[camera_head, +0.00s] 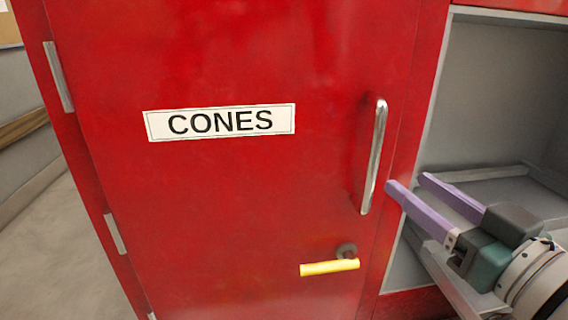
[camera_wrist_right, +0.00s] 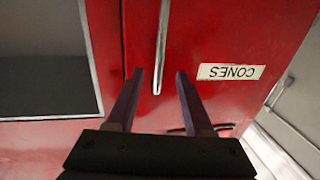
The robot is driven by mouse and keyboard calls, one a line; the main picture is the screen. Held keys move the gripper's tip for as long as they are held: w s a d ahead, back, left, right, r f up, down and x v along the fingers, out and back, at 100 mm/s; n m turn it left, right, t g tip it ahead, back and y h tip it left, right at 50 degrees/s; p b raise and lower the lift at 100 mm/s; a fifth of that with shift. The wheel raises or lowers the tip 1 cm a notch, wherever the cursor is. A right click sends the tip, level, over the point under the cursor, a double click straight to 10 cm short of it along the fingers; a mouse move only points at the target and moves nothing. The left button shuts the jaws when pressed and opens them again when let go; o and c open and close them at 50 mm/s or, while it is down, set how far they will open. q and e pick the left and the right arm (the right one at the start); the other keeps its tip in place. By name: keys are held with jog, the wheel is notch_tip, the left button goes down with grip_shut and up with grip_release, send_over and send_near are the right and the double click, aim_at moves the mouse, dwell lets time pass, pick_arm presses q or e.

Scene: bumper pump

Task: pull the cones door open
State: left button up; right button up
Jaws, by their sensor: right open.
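The red cones door (camera_head: 230,190) fills the middle of the head view and looks shut. It bears a white CONES label (camera_head: 220,121), which shows upside down in the right wrist view (camera_wrist_right: 231,71). A vertical silver handle (camera_head: 375,157) is on the door's right side; it also shows in the right wrist view (camera_wrist_right: 161,45), ahead of and between the fingertips. My right gripper (camera_head: 405,184) is open and empty, with purple fingers pointing toward the handle from its right. The fingers appear apart from the handle. My left gripper is not in view.
A yellow lever (camera_head: 330,267) sits on the door below the handle. Silver hinges (camera_head: 58,77) line the door's left edge. A grey open compartment (camera_head: 495,95) lies to the right, behind my right gripper. Clear floor (camera_head: 50,260) shows at left.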

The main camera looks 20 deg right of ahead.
aim_at(378, 159)
jog(key=w, duration=0.9)
jog(key=shift+w+d+p, duration=0.2)
jog(key=shift+w+p, duration=0.1)
grip_shut()
dwell(1.1)
